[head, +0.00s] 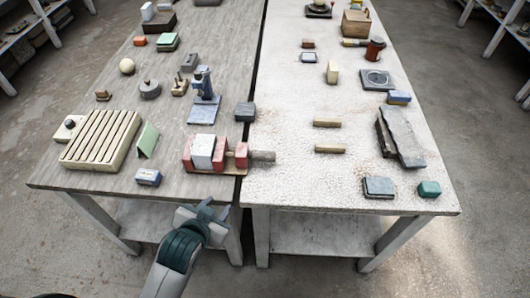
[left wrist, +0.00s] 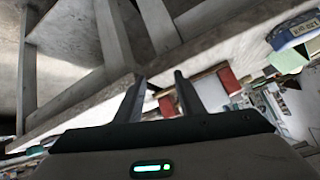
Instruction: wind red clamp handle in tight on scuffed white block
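The red clamp (head: 241,154) lies near the front edge of the left table, by the gap between the tables. The scuffed white block (head: 203,151) stands between its red jaws. A grey-brown handle (head: 263,156) sticks out from its right end, towards the pale table. In the left wrist view, a red part of the clamp (left wrist: 228,79) and the white block (left wrist: 209,93) show beyond the fingers. My left gripper (head: 207,210) is in front of the table edge, nearer me than the clamp and apart from it. Its fingers (left wrist: 160,80) are parted and empty. My right gripper is out of view.
A blue-and-white box (head: 148,177), a green wedge (head: 147,140) and a slatted rack (head: 101,140) lie left of the clamp. A dark block (head: 245,111) is behind it. Right of the handle, the pale tabletop (head: 285,175) is clear up to two small wooden bars.

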